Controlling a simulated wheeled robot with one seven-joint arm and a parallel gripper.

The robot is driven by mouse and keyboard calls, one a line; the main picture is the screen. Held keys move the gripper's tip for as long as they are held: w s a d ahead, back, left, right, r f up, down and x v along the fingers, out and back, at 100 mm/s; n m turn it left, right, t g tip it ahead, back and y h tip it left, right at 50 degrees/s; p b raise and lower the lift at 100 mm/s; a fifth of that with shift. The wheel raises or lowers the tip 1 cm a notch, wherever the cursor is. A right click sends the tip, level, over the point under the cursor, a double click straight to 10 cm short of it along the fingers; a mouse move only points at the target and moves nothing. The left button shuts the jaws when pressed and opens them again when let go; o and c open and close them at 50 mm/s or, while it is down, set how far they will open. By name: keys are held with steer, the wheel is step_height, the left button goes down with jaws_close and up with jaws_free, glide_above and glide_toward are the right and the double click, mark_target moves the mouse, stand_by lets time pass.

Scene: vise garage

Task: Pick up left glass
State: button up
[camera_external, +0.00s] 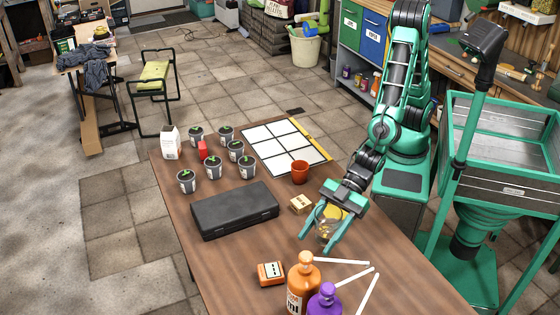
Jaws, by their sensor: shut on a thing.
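My gripper (319,239) reaches down over the right part of the wooden table (225,270), its two green fingers pointing toward the front. Between the fingers is a small see-through thing with yellow in it, which looks like the glass (330,217). The gripper is shut on it. The glass is partly hidden by the fingers and wrist, and I cannot tell whether it touches the table. I cannot make out a second glass.
A black case (235,210) lies to the left. Orange (303,280) and purple (324,302) bottles and white sticks (341,262) are in front. Several potted seedlings (213,167) stand farther back.

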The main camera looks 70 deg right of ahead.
mark_target(327, 226)
steer(key=shift+s+a+r, duration=0.2)
steer(key=shift+s+r, duration=0.4)
steer(key=shift+s, duration=0.35)
steer(key=shift+s+a+r, duration=0.2)
steer(key=shift+s+r, duration=0.4)
steer(key=shift+s, duration=0.3)
